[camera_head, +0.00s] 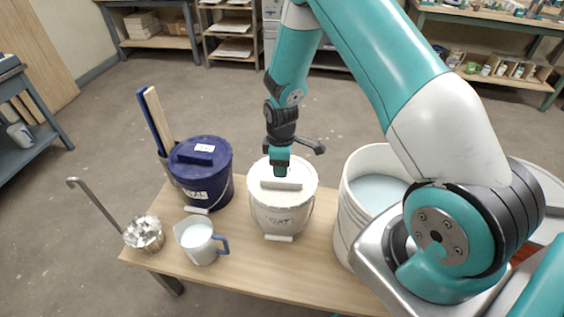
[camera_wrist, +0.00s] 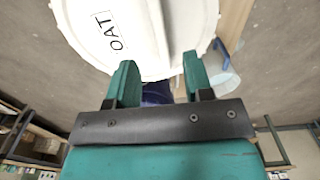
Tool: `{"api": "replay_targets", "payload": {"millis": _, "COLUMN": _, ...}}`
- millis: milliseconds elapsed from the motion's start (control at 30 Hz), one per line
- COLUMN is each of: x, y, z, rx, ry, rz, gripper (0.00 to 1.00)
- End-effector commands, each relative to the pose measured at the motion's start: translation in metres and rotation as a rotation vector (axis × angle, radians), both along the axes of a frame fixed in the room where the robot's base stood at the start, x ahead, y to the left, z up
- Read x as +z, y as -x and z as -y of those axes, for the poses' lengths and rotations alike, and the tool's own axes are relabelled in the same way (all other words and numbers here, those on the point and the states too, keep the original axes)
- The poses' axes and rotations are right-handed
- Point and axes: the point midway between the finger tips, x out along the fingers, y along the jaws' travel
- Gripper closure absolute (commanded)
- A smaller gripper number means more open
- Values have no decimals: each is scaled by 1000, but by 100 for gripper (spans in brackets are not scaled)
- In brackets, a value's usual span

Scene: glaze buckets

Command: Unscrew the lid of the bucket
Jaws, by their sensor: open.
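My gripper (camera_head: 281,170) is over the lid, just behind the handle in the head view. In the wrist view my gripper (camera_wrist: 159,78) has two teal fingers spread apart with nothing held between them. I cannot tell whether the fingers touch the lid.
A dark blue lidded bucket (camera_head: 207,185) stands close on the left, a large open white bucket (camera_head: 345,215) on the right. A jug with a blue handle (camera_head: 198,243) and a metal ladle pot (camera_head: 144,236) stand at front left. The table (camera_head: 235,270) is bare in front.

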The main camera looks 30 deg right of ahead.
Motion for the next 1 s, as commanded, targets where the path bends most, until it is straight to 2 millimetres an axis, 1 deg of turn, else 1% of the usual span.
{"api": "replay_targets", "payload": {"millis": 33, "x": -8, "y": 0, "z": 0, "rx": 0, "ry": 0, "rz": 0, "gripper": 53}}
{"api": "replay_targets", "payload": {"millis": 100, "x": -14, "y": 0, "z": 0, "rx": 0, "ry": 0, "rz": 0, "gripper": 53}}
{"api": "replay_targets", "payload": {"millis": 700, "x": -63, "y": 0, "z": 0, "rx": 0, "ry": 0, "rz": -1, "gripper": 53}}
{"api": "replay_targets", "payload": {"millis": 833, "x": -68, "y": 0, "z": 0, "rx": 0, "ry": 0, "rz": 0, "gripper": 53}}
{"api": "replay_targets", "payload": {"millis": 1000, "x": -69, "y": 0, "z": 0, "rx": 0, "ry": 0, "rz": 0, "gripper": 53}}
